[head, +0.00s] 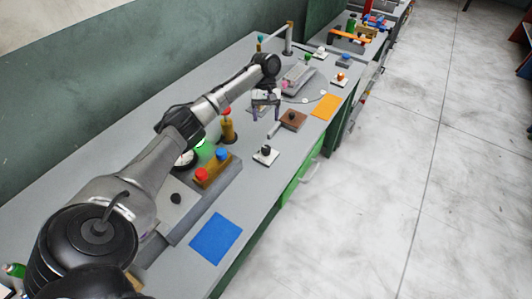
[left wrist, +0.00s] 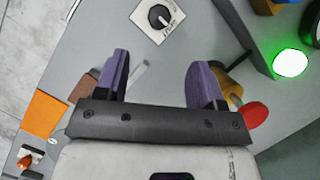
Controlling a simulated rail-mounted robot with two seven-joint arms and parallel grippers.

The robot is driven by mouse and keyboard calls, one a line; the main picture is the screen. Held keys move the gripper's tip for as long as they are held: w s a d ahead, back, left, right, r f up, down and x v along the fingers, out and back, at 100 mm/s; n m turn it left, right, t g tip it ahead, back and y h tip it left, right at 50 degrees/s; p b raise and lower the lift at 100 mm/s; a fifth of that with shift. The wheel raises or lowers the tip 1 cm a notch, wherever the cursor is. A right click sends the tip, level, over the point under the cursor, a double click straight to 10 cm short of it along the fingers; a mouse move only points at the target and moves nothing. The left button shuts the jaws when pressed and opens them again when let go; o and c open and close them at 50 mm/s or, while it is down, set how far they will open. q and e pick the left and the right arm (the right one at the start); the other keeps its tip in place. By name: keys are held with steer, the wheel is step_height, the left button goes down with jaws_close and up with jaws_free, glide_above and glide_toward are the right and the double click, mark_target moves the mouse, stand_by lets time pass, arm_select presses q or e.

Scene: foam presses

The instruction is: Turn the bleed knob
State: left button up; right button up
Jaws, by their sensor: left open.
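A black knob with a pale pointer line sits on a white labelled plate (head: 265,155) on the grey bench. The same knob (left wrist: 158,17) shows at the top of the left wrist view, and its label is too blurred to read. I cannot tell for sure that it is the bleed knob, as other knobs stand on the bench. My left gripper (head: 266,110) is open and empty above the bench, farther back than this knob. Its two purple fingers (left wrist: 158,68) stand wide apart, with the knob beyond their tips. My right gripper is not in view.
A yellow post with a red top (head: 228,125) and a lit green lamp (left wrist: 290,63) stand close by. A brown block (head: 292,119), an orange mat (head: 325,107) and a blue mat (head: 216,238) lie on the bench. Floor at right is clear.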

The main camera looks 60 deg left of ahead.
mark_target(267, 148)
arm_select(q)
steer(key=b+x, duration=0.2)
steer(key=x, duration=1.1)
steer(key=shift+d+b, duration=0.1)
steer(key=shift+b, duration=0.3)
